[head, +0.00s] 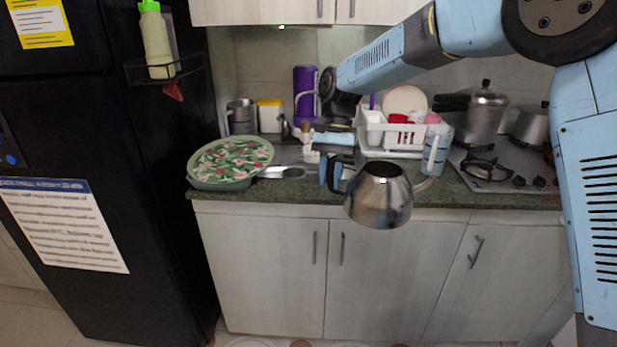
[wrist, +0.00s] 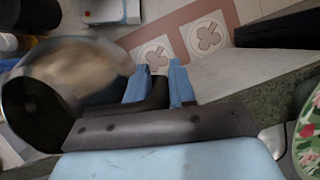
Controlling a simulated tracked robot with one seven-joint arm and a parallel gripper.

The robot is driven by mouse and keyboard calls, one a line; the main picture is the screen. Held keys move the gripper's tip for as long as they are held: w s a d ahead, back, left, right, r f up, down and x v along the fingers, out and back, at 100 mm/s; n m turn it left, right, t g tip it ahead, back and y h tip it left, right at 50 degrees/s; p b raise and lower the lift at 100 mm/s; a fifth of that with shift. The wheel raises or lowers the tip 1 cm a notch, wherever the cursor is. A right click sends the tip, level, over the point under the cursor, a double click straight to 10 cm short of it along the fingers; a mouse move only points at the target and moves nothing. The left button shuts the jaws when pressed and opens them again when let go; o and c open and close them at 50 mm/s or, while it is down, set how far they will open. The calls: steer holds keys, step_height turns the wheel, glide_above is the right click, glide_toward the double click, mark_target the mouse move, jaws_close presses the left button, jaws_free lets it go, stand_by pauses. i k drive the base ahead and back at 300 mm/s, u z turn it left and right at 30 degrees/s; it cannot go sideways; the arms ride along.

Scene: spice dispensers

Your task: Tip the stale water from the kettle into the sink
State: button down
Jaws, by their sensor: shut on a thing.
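In the wrist view the blue fingertips of my gripper (wrist: 160,78) close around the black handle, and the kettle (wrist: 85,72) is blurred at left. The steel sink (head: 282,172) shows partly behind and left of the kettle; its basin is mostly hidden. Water inside the kettle is not visible.
A floral-topped green tub (head: 230,163) stands left of the sink. A white dish rack (head: 392,140) stands behind the kettle. A black fridge (head: 100,190) bounds the left.

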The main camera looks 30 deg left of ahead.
mark_target(285, 156)
steer(key=u, duration=0.55)
steer(key=k, duration=0.25)
steer(key=u, duration=0.3)
steer(key=i, duration=1.7)
steer(key=z, duration=0.05)
